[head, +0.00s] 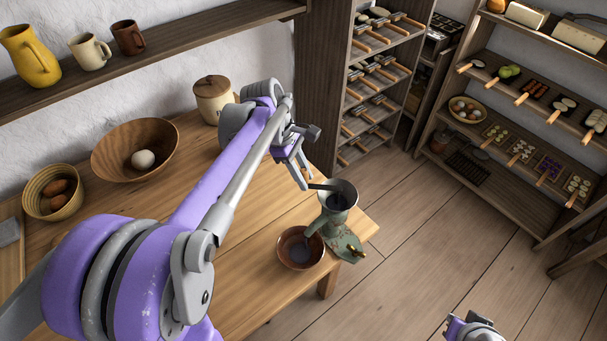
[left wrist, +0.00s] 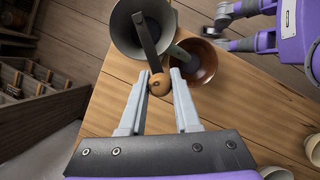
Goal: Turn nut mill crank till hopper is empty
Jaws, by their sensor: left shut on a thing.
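The nut mill (head: 334,222) is green and stands at the table's near right corner. Its round funnel hopper (head: 342,194) is open at the top and dark inside; I cannot tell how much it holds. It also shows in the left wrist view (left wrist: 124,36). The crank (left wrist: 147,40) is a dark flat bar across the hopper with a wooden knob (left wrist: 160,86) at its end. My left gripper (left wrist: 160,78) is shut on that knob. A brown bowl (head: 288,262) sits beside the mill, under its spout. Part of my right arm's end (head: 470,328) shows at the bottom edge; its fingers are unclear.
A wooden bowl with an egg (head: 165,138), a smaller bowl (head: 48,208) and a lidded crock (head: 212,103) stand farther back on the table (head: 250,300). A wall shelf (head: 190,30) holds a jug and mugs. Shelving (head: 550,100) stands right, with clear floor between.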

